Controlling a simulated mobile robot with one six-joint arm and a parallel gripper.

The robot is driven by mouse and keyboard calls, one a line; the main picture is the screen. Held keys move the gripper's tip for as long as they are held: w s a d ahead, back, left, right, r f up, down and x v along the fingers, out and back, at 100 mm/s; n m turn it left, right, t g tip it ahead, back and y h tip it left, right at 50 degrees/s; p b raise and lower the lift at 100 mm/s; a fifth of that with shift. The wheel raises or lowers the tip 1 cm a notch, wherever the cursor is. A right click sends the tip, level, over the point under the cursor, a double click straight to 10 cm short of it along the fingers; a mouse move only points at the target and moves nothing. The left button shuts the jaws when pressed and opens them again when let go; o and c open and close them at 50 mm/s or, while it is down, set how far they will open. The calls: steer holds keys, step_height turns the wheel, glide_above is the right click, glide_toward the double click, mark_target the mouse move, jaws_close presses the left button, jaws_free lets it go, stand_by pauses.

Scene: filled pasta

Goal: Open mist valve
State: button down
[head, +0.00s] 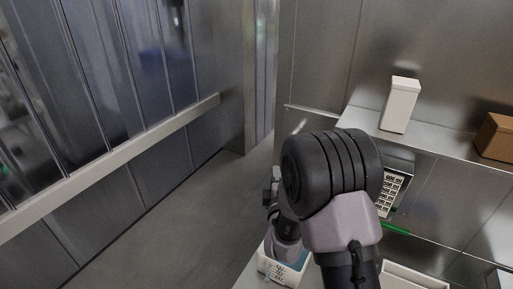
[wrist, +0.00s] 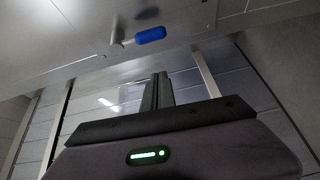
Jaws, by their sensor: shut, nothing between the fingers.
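A valve with a blue lever handle (wrist: 150,35) shows at the top of the wrist view. Its metal stem (wrist: 117,36) is at the left end of the handle, against a grey metal panel. My gripper (wrist: 158,78) is shut and empty, with its fingers pointing up the picture toward the handle. A gap shows between fingertips and handle in the picture; the true distance is hard to judge. In the head view my own arm hides most of the gripper, and the valve cannot be made out.
A shelf (head: 440,142) at the right holds a white box (head: 400,104) and a brown box (head: 496,137). Below it is a keypad device (head: 392,188). A labelled white container (head: 284,268) stands low beside my arm. A metal rail (head: 110,160) runs along the left wall. Open floor (head: 175,225) lies between.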

steer(key=shift+a+f+n, duration=0.15)
steer(key=shift+a+n, duration=0.1)
steer(key=shift+n, duration=0.05)
steer(key=w+d, duration=0.4)
steer(key=w, duration=0.4)
steer(key=shift+w+p, duration=0.2)
steer(key=shift+p, duration=0.1)
steer(key=shift+d, duration=0.15)
